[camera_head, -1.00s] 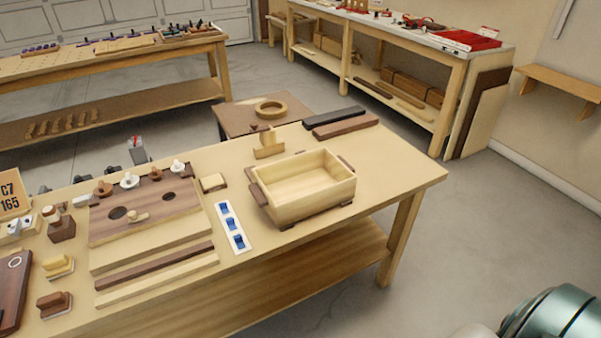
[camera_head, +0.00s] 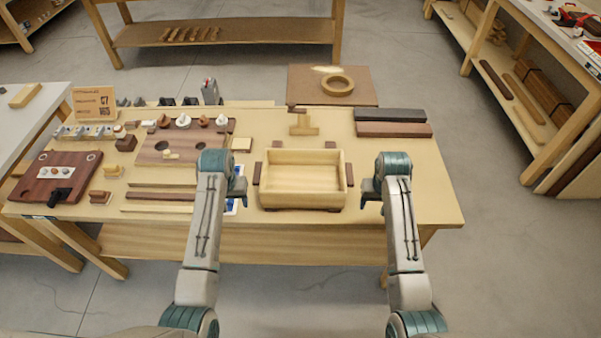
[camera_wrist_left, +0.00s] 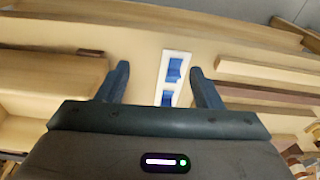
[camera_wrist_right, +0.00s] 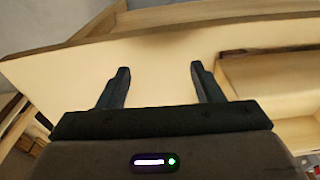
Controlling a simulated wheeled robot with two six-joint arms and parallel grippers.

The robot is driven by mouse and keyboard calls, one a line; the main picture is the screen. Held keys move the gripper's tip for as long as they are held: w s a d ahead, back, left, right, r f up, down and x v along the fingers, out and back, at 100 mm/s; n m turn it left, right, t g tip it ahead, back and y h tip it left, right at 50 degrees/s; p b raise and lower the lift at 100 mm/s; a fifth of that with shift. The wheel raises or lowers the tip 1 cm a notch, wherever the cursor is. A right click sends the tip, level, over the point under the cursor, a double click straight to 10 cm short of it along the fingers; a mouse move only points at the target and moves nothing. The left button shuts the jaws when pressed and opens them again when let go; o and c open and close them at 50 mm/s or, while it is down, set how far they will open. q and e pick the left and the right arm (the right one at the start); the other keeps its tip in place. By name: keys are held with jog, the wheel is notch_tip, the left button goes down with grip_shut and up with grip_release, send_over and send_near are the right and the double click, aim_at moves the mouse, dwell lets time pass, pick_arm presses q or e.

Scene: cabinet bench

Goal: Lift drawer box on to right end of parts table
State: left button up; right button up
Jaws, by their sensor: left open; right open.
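My left gripper (camera_head: 238,190) is open and empty, just left of the box. In the left wrist view its fingers (camera_wrist_left: 158,85) straddle a white strip with blue pieces, and part of the box (camera_wrist_left: 45,75) shows at the left. My right gripper (camera_head: 371,190) is open and empty, right of the box. In the right wrist view its fingers (camera_wrist_right: 153,85) are over bare tabletop, and the box (camera_wrist_right: 270,80) shows at the right.
A dark board with pegs (camera_head: 185,145), wooden strips (camera_head: 160,196) and small blocks crowd the table's left. Dark bars (camera_head: 392,129) lie behind, at the right. A small wooden stand (camera_head: 303,125) is behind the box. The table's right end is bare.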

pick_arm(q)
notch_tip(320, 180, up, 10)
jog(key=g, duration=0.1)
send_over(259, 172)
pick_arm(e)
notch_tip(259, 172, up, 10)
jog(key=g, duration=0.1)
send_over(348, 173)
pick_arm(q)
jog(key=shift+r+m, duration=0.25)
jog(key=shift+m, duration=0.05)
pick_arm(e)
jog(key=shift+a+r+n, duration=0.1)
jog(key=shift+r+n, duration=0.15)
jog(key=shift+n, duration=0.05)
pick_arm(q)
notch_tip(348, 173, down, 11)
jog(key=shift+w+r, duration=0.1)
pick_arm(e)
notch_tip(348, 173, down, 11)
jog(key=shift+w+r, duration=0.1)
pick_arm(q)
grip_shut()
pick_arm(e)
grip_shut()
